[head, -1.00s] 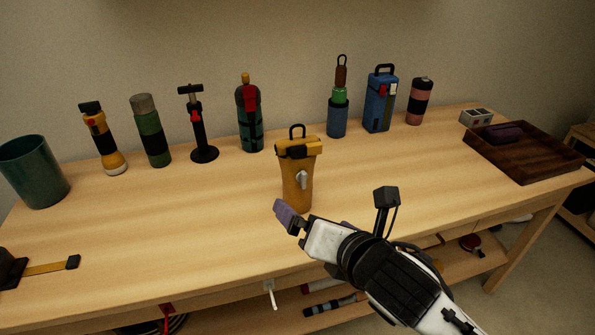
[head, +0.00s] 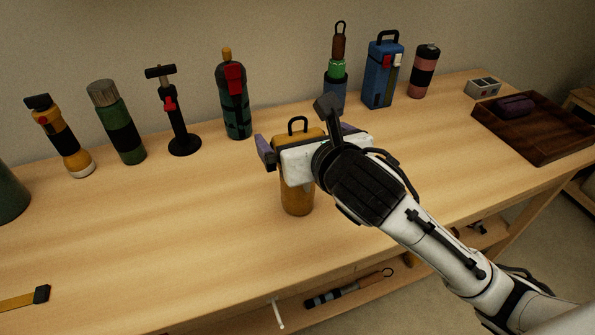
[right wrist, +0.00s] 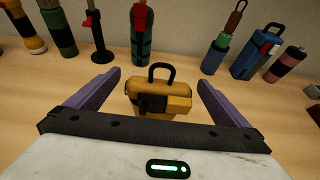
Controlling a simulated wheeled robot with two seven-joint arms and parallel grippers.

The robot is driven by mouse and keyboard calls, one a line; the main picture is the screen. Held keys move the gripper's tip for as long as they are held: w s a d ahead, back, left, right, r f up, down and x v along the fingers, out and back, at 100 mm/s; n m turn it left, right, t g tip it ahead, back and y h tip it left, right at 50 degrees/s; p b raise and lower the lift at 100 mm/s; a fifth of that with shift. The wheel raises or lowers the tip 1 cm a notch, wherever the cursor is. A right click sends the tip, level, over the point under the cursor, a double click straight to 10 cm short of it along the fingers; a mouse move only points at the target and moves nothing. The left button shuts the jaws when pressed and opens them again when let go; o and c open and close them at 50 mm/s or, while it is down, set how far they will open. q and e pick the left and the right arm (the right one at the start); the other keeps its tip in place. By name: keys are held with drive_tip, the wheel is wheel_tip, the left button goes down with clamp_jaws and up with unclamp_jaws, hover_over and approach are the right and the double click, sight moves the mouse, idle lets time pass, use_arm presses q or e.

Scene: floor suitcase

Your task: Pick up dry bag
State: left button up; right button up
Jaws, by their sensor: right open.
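The dry bag, which I take to be the yellow-orange one (head: 297,200), stands upright on the wooden table with a black loop handle on top. My right gripper (head: 305,145) is at its upper part and hides much of it in the head view. In the right wrist view, the dry bag (right wrist: 158,98) is between the two purple fingers of my right gripper (right wrist: 160,85). The fingers are open, with a gap on either side of the bag. My left gripper is not in view.
Behind stand a yellow flashlight (head: 62,140), a green flask (head: 118,125), a black pump (head: 176,120), a teal bottle (head: 234,100), a blue box-shaped bottle (head: 380,75) and a pink-black can (head: 424,72). A dark wooden tray (head: 540,145) is at right.

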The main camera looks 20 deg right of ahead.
drive_tip(key=x, duration=0.4)
drive_tip(key=shift+w+f+b, duration=0.1)
drive_tip(key=shift+f+b, duration=0.3)
drive_tip(key=shift+f, duration=0.1)
drive_tip(key=shift+w+f, duration=0.1)
drive_tip(key=shift+w, duration=0.3)
drive_tip(key=c, duration=1.8)
